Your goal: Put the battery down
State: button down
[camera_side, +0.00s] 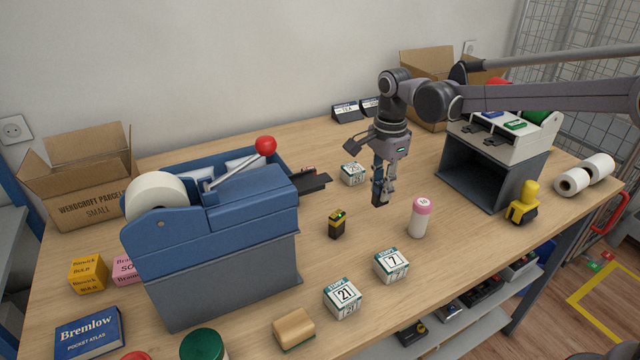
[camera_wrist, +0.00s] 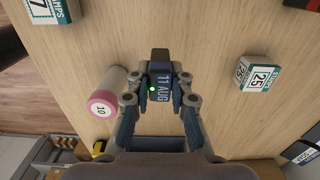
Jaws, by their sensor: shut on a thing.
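My gripper (camera_side: 384,182) points down over the middle of the counter.
A pink-capped white bottle (camera_side: 420,218) stands close, right of my gripper. A "25" stamp box (camera_side: 353,174) is behind left; "7" (camera_side: 391,266) and "21" (camera_side: 343,298) boxes are in front. The blue tape machine (camera_side: 215,240) and a grey stand (camera_side: 490,170) flank the area.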

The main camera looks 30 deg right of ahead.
aim_at(376, 202)
jog(key=shift+w+a+f, duration=0.15)
jog(key=shift+a+f, duration=0.25)
jog(key=shift+f, duration=1.9)
jog(key=shift+f, duration=0.15)
jog(key=c, duration=1.2)
grip_release()
